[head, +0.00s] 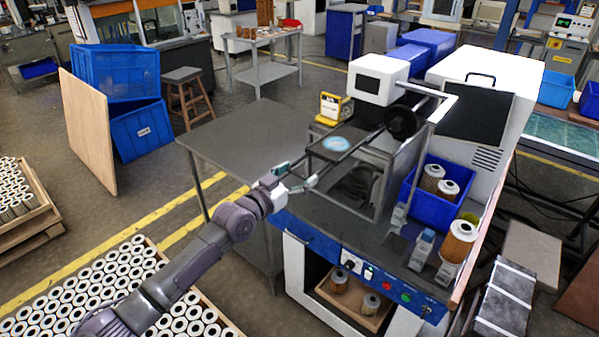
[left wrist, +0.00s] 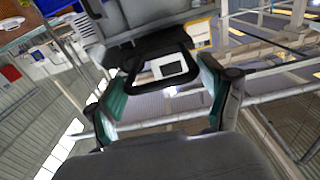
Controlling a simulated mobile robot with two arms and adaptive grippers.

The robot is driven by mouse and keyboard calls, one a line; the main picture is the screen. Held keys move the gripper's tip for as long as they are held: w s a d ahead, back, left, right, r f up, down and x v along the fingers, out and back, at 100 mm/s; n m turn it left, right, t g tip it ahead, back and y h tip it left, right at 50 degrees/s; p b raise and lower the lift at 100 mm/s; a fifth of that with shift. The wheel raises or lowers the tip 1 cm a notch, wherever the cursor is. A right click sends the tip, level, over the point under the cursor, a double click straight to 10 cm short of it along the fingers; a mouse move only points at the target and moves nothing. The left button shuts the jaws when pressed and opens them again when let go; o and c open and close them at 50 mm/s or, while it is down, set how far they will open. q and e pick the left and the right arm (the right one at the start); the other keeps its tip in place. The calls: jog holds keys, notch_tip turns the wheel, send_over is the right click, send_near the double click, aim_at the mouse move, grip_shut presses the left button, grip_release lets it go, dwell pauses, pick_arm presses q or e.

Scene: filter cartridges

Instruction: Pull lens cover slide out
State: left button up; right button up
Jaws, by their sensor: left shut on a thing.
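The lens cover slide (head: 340,150) looks like a dark flat plate with a pale blue disc on it, at the front left of the machine's upper frame. A black loop handle (left wrist: 133,72) shows between my fingers in the left wrist view. My left gripper (head: 297,179) has green-padded fingers and is at the left end of the slide. It is shut on the handle, with one finger at each side of the loop. In the head view the fingers partly hide the handle. How far the slide stands out of its frame is hard to tell. My right gripper is not in view.
A grey table (head: 245,140) stands left of the machine. A yellow device (head: 335,108) sits behind the slide. A blue bin (head: 422,203) with filter cartridges stands to the right. A control panel (head: 365,270) runs along the front. A tray of cartridges lies at lower left.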

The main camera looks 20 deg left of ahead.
pick_arm(q)
jog(key=shift+a, duration=0.1)
jog(key=o, duration=1.4)
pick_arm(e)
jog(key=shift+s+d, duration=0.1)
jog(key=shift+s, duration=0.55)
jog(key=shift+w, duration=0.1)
pick_arm(q)
jog(key=v, duration=1.2)
